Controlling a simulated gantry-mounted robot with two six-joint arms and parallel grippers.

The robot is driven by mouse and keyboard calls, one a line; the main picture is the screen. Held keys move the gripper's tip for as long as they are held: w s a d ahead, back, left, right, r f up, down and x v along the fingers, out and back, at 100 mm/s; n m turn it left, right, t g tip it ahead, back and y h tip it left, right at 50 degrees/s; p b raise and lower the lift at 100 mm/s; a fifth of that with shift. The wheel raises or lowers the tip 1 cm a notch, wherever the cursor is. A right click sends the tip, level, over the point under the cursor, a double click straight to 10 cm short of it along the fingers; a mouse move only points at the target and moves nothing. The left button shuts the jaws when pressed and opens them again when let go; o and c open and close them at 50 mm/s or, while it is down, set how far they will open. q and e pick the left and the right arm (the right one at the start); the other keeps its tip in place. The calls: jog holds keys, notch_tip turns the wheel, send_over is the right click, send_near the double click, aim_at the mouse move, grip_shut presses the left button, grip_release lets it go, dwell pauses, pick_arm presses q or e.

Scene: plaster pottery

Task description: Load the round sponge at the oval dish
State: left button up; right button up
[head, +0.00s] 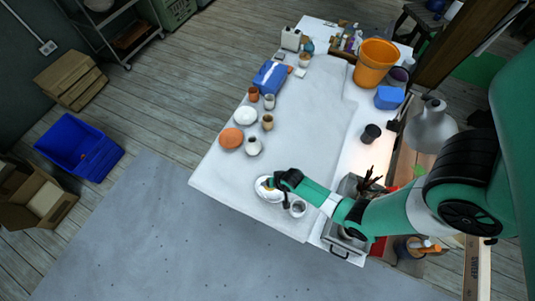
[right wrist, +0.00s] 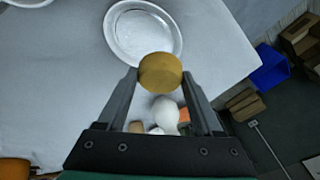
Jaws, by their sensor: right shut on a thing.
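The round sponge (right wrist: 160,72) is a yellow-brown disc between the fingertips of my right gripper (right wrist: 161,76), which is shut on it. The white oval dish (right wrist: 141,12) lies just beyond the sponge in the right wrist view, and the sponge overlaps its near rim there. In the head view the dish (head: 263,193) is near the table's front edge, with my right gripper (head: 272,183) over its right part. The gripper mostly hides the sponge there. Whether the sponge touches the dish cannot be told. My left gripper is not in view.
A pale cup (head: 298,208) stands right of the dish. An orange plate (head: 231,138), a white plate (head: 245,116) and several small pots stand further back left. A blue box (head: 271,76) and orange bucket (head: 376,62) are at the back. The table's middle is clear.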

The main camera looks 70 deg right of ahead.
jog(key=shift+d, duration=0.5)
jog(key=shift+a, duration=0.15)
notch_tip(320, 180, down, 8)
jog(key=b, duration=0.7)
jog(key=shift+r, duration=0.1)
